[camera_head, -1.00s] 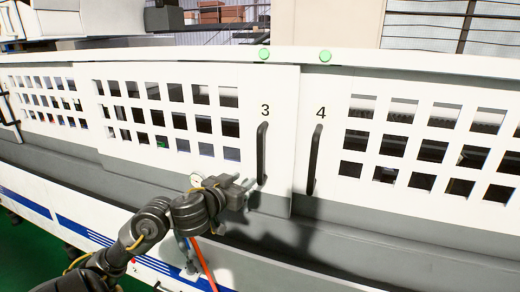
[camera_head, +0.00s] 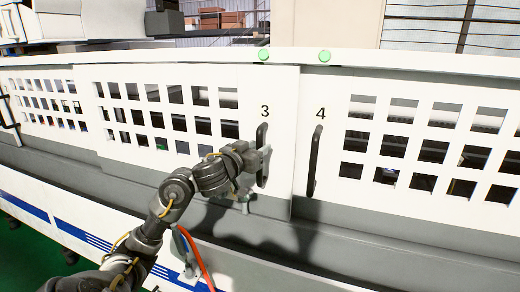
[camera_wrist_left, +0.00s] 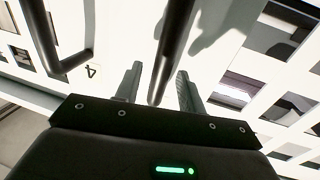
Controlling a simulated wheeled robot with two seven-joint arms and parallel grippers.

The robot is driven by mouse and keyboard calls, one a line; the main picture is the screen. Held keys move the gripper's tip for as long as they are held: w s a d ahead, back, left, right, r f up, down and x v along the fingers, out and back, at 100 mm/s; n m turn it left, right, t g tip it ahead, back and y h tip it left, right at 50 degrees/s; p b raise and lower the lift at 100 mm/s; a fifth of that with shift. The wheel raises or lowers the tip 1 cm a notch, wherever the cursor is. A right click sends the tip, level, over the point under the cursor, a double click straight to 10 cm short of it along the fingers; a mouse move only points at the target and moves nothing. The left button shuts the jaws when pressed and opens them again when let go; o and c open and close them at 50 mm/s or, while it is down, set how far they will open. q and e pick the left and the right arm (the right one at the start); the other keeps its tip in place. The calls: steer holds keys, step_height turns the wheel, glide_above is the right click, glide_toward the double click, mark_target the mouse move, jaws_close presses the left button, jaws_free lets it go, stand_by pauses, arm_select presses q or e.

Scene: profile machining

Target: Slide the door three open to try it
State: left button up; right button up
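Door three (camera_head: 281,92) is a white panel with square windows and a black "3". It sits shut against door four (camera_head: 332,82). Its black vertical bar handle (camera_head: 262,140) is near its right edge. My left gripper (camera_head: 263,160) is at the lower half of this handle and hides part of it. In the left wrist view, the handle (camera_wrist_left: 172,45) runs between the two open fingers of my left gripper (camera_wrist_left: 158,85), with gaps visible on both sides. My right gripper is in neither view.
The black handle of door four (camera_head: 315,162) stands close to the right; it also shows in the left wrist view (camera_wrist_left: 58,50). A grey ledge (camera_head: 350,225) runs below the doors. An orange hose (camera_head: 197,262) hangs below my left arm.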

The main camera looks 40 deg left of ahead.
arm_select(q)
steer(key=shift+w+a, duration=0.15)
steer(key=shift+w, duration=0.75)
jaws_close()
